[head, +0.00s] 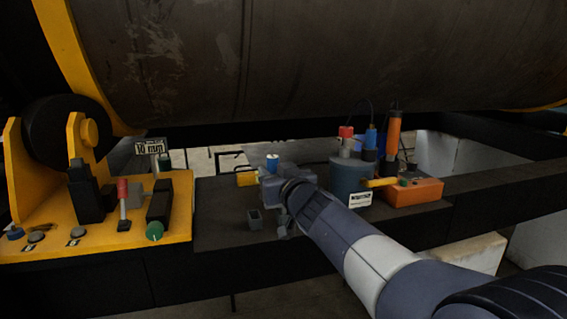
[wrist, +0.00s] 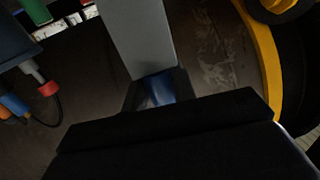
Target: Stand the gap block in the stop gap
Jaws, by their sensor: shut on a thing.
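My gripper (head: 270,187) is over the dark middle deck, shut on what looks like the gap block. In the wrist view the block is a long grey bar (wrist: 141,40) running from the dark jaws (wrist: 157,92), with a blue part between them. In the head view the gripper and wrist mostly hide the block. The stop gap seems to be on the yellow plate (head: 60,236) at left, between a black upright block (head: 82,197) and a black piece (head: 158,203). Its inside is not clear. My gripper is well to the right of it.
A red-handled lever (head: 122,198), a green knob (head: 154,231) and a "10 mm" sign (head: 150,147) are on the left. A blue-grey tub (head: 350,178) and orange box (head: 415,191) stand right. The big drum (head: 300,60) hangs above.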

